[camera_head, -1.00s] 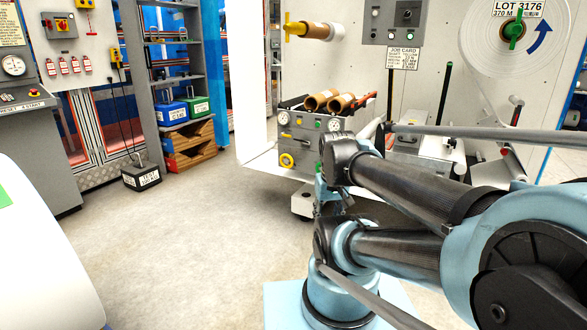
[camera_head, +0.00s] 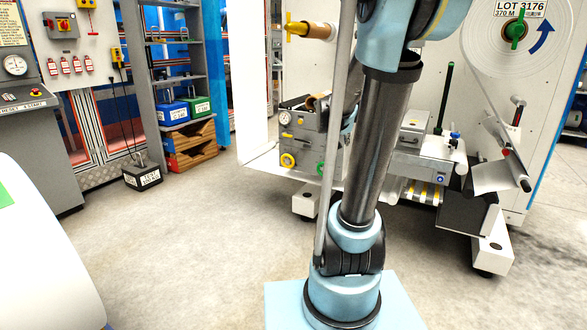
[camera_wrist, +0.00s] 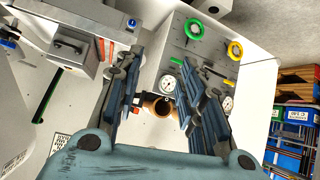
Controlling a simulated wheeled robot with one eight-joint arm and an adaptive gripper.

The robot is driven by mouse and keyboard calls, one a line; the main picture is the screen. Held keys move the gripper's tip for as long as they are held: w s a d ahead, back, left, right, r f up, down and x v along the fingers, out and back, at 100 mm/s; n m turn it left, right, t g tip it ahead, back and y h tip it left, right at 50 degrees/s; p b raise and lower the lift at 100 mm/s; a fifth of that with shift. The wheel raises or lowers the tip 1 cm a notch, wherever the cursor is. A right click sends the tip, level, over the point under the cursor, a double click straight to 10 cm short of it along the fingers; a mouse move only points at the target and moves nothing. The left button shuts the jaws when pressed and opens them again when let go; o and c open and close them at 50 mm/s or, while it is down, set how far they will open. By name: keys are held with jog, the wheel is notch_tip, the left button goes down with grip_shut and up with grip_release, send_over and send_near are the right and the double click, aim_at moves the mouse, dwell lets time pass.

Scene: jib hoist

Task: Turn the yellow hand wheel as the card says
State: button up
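The yellow hand wheel (camera_head: 288,160) is on the front of a grey machine box in the head view. It also shows in the wrist view (camera_wrist: 235,49), right of my gripper and apart from it. A green wheel (camera_wrist: 194,28) is beside it, and shows in the head view (camera_head: 320,168) too. My gripper (camera_wrist: 162,75) is open, its two dark blue fingers well apart with nothing held. A brown tube end (camera_wrist: 157,105) shows between them, farther off. My gripper is out of sight in the head view. The job card is hidden behind my arm there.
Two round gauges (camera_wrist: 168,83) are on the same box. A yellow-handled roll (camera_head: 308,30) sticks out above it. At the right stands a white machine with a large reel (camera_head: 540,45). Shelves (camera_head: 180,90) stand at the left.

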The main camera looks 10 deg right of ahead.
aim_at(293, 164)
jog(key=w+d+r+t+h, duration=0.1)
jog(key=w+d+t, duration=0.1)
jog(key=w, duration=0.8)
jog(key=w+d+r+t, duration=0.2)
jog(key=w+t, duration=0.1)
jog(key=w, duration=0.7)
jog(key=w+f+t+y, duration=0.25)
jog(key=w+f, duration=0.25)
jog(key=w, duration=0.8)
jog(key=w+a+f+n+y, duration=0.2)
jog(key=a+f+y, duration=0.1)
jog(key=f, duration=0.8)
jog(key=w+a+f+n+y, duration=0.2)
jog(key=w+a+f+y, duration=0.15)
jog(key=f, duration=0.75)
jog(key=w+a+f+n+y, duration=0.15)
jog(key=f+y, duration=0.25)
jog(key=f, duration=0.8)
jog(key=shift+n, duration=0.45)
jog(key=x, duration=1.7)
jog(key=shift+a+r, duration=0.1)
jog(key=shift+r, duration=0.2)
grip_shut()
